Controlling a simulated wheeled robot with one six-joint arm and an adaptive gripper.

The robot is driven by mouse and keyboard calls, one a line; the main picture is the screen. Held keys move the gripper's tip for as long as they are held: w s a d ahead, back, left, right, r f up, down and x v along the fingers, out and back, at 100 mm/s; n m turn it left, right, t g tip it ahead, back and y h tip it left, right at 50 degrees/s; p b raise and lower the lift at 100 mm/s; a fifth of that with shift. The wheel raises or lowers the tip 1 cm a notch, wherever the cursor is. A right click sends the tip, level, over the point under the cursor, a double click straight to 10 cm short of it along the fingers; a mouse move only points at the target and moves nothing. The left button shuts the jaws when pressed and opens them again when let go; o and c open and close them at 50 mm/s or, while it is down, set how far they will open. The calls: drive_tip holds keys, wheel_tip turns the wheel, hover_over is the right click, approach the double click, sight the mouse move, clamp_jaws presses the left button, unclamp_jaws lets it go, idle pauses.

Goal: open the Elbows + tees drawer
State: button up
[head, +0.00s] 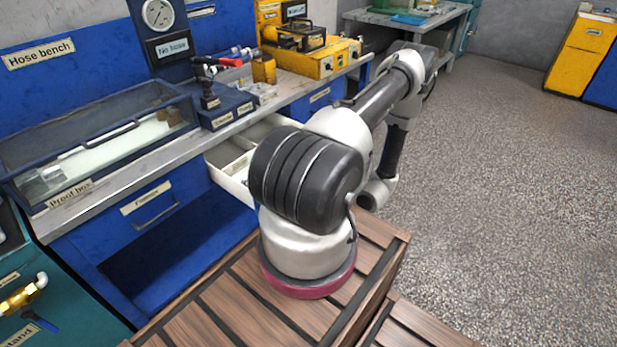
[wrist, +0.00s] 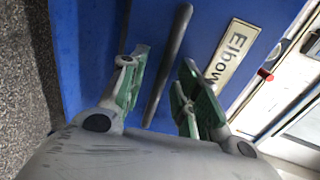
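The Elbows + tees drawer shows in the wrist view as a blue front (wrist: 95,30) with a label (wrist: 232,55) of which only "Elbow" and part of a further letter are readable. A dark bar handle (wrist: 172,55) stands on this front beside the label. My gripper (wrist: 165,60) is open, with one green-padded finger on each side of the handle. A gap shows between the handle and each finger. How deep the fingers reach cannot be told. In the head view my arm hides the gripper and the handle; a labelled blue front (head: 320,96) shows under the bench at the right.
A white drawer (head: 226,180) stands pulled out beside my arm. A closed blue drawer (head: 150,208) is further left. The bench top carries a proof box (head: 95,140), dark blue blocks (head: 225,108) and a yellow unit (head: 310,60). The floor at right is open.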

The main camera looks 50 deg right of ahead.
drive_tip(key=v, duration=1.1)
drive_tip(key=shift+s, duration=0.15)
